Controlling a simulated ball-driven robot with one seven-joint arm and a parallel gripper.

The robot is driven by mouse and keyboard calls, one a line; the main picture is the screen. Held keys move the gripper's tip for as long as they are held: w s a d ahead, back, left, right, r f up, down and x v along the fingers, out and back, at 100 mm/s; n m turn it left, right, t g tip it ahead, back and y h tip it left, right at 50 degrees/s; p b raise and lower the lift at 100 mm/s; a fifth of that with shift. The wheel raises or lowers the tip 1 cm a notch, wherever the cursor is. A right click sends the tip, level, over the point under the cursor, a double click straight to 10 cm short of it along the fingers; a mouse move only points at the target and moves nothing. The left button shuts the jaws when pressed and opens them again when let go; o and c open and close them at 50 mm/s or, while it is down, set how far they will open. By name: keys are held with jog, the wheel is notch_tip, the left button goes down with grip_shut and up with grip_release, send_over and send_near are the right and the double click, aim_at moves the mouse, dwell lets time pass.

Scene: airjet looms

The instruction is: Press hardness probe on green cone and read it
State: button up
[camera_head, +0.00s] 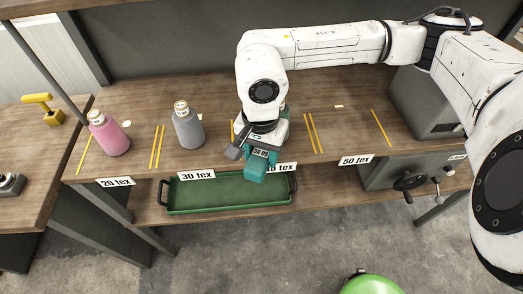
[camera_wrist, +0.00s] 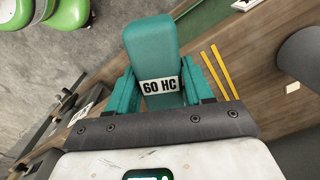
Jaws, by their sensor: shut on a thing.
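My gripper (camera_head: 262,156) is shut on the teal hardness probe (camera_head: 256,168), over the shelf's front edge near a partly hidden "tex" label. A sliver of green (camera_head: 284,109) shows behind my wrist and seems to be the green cone. Most of it is hidden, so I cannot tell whether the probe touches it. The green cone is not clearly visible in the wrist view.
A pink cone (camera_head: 110,136) and a grey cone (camera_head: 188,128) stand left on the wooden shelf (camera_head: 335,125). A green tray (camera_head: 225,192) lies below. A yellow tool (camera_head: 41,106) is on the left table.

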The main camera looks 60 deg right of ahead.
aim_at(250, 179)
jog(key=shift+s+a+b, duration=0.25)
jog(key=shift+a+b, duration=0.15)
jog(key=shift+a, duration=0.7)
jog(key=shift+s+a+b, duration=0.2)
jog(key=shift+a+b, duration=0.15)
jog(key=shift+a, duration=0.75)
jog(key=shift+s+a+b, duration=0.25)
jog(key=shift+a+b, duration=0.15)
jog(key=shift+a, duration=0.7)
